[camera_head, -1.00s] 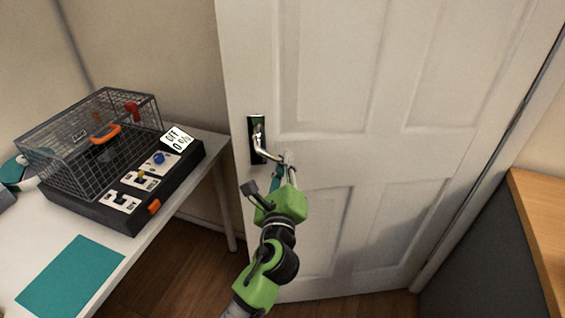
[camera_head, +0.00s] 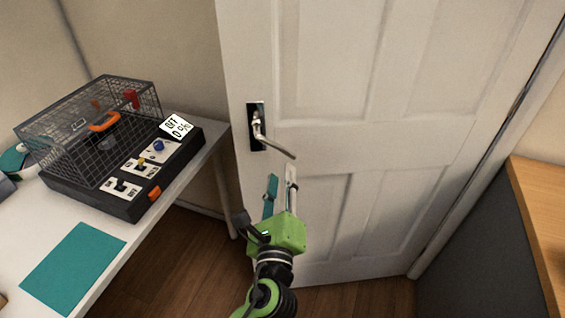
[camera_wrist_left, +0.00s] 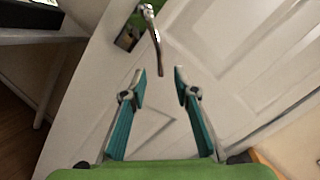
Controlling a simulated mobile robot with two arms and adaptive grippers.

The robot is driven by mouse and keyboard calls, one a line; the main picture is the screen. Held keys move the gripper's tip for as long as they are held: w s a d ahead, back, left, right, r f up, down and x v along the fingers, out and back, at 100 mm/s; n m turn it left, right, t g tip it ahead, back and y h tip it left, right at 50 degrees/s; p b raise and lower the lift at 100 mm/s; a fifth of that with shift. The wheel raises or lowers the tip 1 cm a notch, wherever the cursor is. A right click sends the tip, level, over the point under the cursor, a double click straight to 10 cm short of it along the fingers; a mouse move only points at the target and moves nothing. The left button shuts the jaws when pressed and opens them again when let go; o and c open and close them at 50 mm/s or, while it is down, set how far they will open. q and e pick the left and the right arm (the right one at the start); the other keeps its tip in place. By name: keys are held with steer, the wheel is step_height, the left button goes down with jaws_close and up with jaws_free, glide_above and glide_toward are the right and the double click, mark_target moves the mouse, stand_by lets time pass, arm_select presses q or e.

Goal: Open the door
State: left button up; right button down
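The white panelled door (camera_head: 330,60) fills the middle of the head view; its left edge stands out from the wall. Its metal lever handle (camera_head: 272,139) on a dark plate (camera_head: 256,117) points right and slopes down. My left gripper (camera_head: 280,182) is below the handle, apart from it, with its fingers pointing up toward the door. In the left wrist view my left gripper (camera_wrist_left: 161,80) is open and empty, with the lever handle (camera_wrist_left: 153,38) beyond the fingertips. My right gripper is not in view.
On the left, a white table (camera_head: 198,175) holds a black control box with a wire cage (camera_head: 90,125) and a teal mat (camera_head: 72,268). A wooden-topped dark cabinet (camera_head: 500,235) stands on the right. Wooden floor (camera_head: 165,265) shows below the door.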

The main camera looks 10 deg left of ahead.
arm_select(q)
steer(key=shift+s+d+f, duration=0.1)
steer(key=shift+s, duration=1.1)
